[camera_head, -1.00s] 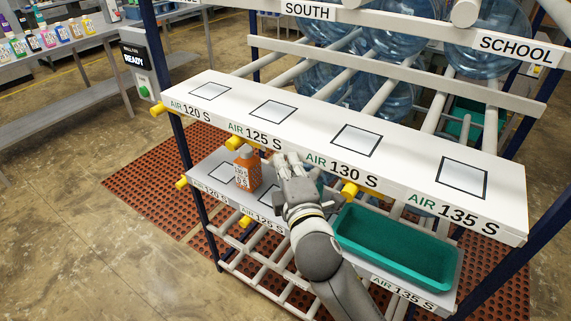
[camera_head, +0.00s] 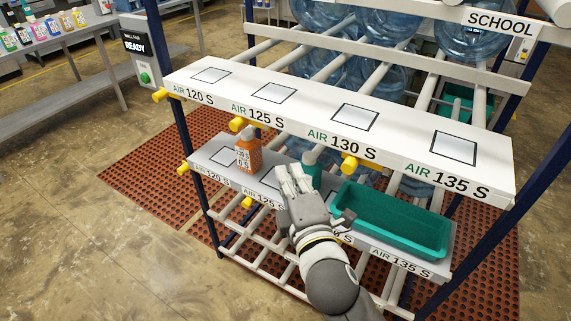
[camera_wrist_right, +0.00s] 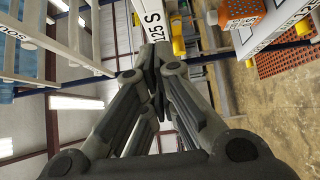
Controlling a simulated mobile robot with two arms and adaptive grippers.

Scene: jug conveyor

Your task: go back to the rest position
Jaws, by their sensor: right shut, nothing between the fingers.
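My right gripper (camera_head: 290,180) is in front of the lower shelf (camera_head: 212,150) of the rack. Its fingers are together with nothing between them; the right wrist view shows the closed fingers (camera_wrist_right: 155,65) too. An orange bottle (camera_head: 248,155) stands upright on the lower shelf, left of the gripper and apart from it. A green bottle (camera_head: 311,165) stands just behind the gripper, partly hidden by it. The orange bottle also shows at the top of the right wrist view (camera_wrist_right: 240,10). My left gripper is not in view.
The upper shelf (camera_head: 320,115) with square outlines overhangs the lower one. A green tray (camera_head: 390,220) sits right of my gripper. Yellow knobs (camera_head: 349,163) stick out of the rack. A control box reading READY (camera_head: 135,50) stands at left. Floor at the lower left is clear.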

